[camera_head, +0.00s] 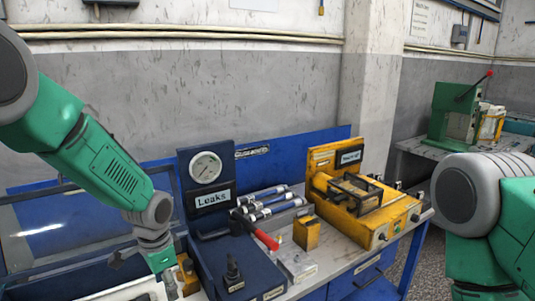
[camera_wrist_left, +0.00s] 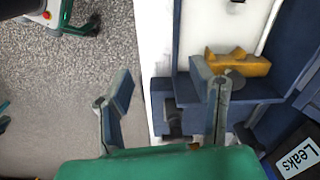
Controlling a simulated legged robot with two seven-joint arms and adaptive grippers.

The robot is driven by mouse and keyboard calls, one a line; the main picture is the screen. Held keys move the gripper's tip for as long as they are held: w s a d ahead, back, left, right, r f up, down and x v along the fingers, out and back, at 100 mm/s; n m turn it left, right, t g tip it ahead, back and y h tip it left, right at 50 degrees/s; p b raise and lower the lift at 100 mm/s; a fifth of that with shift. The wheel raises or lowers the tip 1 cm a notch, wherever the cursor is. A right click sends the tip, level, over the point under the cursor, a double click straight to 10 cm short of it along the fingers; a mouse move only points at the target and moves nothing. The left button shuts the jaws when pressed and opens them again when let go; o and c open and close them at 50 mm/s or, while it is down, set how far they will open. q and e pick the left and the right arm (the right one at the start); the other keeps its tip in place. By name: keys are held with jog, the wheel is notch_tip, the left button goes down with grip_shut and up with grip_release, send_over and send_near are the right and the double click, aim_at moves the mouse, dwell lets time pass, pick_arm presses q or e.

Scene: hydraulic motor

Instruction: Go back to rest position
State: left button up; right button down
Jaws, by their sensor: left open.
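My left arm comes in from the left in the head view, bent downward. Its gripper (camera_head: 165,283) is low at the bottom edge, left of the dark blue "Leaks" unit (camera_head: 206,185), and partly cut off. In the left wrist view the gripper's two fingers (camera_wrist_left: 168,102) stand wide apart with nothing between them. A yellow part (camera_wrist_left: 240,64) sits beside and beyond the right-hand finger. My right arm shows at the right edge of the head view; its gripper is out of the frame.
A green machine (camera_head: 455,112) stands on a back table. Speckled floor (camera_wrist_left: 80,90) lies clear beside the bench.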

pick_arm(q)
jog(key=s+a+f+n+b, duration=0.15)
jog(key=s+f+b, duration=0.25)
jog(key=s+f, duration=0.65)
jog(key=s+f+n+b, duration=0.3)
jog(key=s+f, duration=0.4)
jog(key=f, duration=0.6)
jog(key=s+a+f+n+b, duration=0.1)
jog(key=s+f+n+b, duration=0.1)
jog(key=s, duration=0.5)
jog(key=s+a+f+n+b, duration=0.2)
jog(key=s+f, duration=0.1)
jog(key=s, duration=0.5)
jog(key=shift+a+f+b, duration=0.3)
jog(key=shift+b, duration=0.05)
pick_arm(e)
notch_tip(320, 180, down, 12)
jog(key=shift+w, duration=0.3)
jog(key=shift+f, duration=0.1)
pick_arm(q)
jog(key=shift+w, duration=0.15)
